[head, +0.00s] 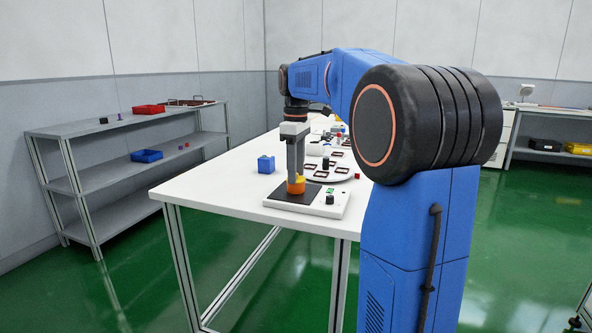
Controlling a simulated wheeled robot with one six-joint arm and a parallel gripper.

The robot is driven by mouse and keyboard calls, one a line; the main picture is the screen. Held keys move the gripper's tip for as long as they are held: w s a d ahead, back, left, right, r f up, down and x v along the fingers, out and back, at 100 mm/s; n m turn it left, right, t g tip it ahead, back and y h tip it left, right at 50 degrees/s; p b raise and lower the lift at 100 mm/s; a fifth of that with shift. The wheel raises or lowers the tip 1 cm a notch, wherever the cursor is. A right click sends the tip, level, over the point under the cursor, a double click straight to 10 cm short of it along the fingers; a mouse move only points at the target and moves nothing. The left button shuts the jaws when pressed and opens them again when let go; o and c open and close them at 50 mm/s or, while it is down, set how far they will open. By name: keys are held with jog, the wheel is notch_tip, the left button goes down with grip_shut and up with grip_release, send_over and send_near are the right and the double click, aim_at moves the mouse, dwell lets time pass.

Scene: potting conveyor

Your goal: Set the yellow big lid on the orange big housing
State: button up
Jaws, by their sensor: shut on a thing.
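My gripper (296,178) points down over the near part of the white table and is shut on the yellow big lid (300,179), which shows only in part behind the finger. The orange big housing (296,188) stands on a dark pad directly below the lid. The lid looks to be at the housing's top; I cannot tell whether it is seated or slightly above. The gripper hides part of both.
The dark pad (282,198) lies on a white base with a black knob (330,198). A round conveyor with dark square frames (322,174) is behind right. Shelves (100,135) stand at far left.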

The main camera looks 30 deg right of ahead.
jog(key=o, duration=1.1)
notch_tip(320, 180, up, 17)
jog(key=shift+r, duration=0.2)
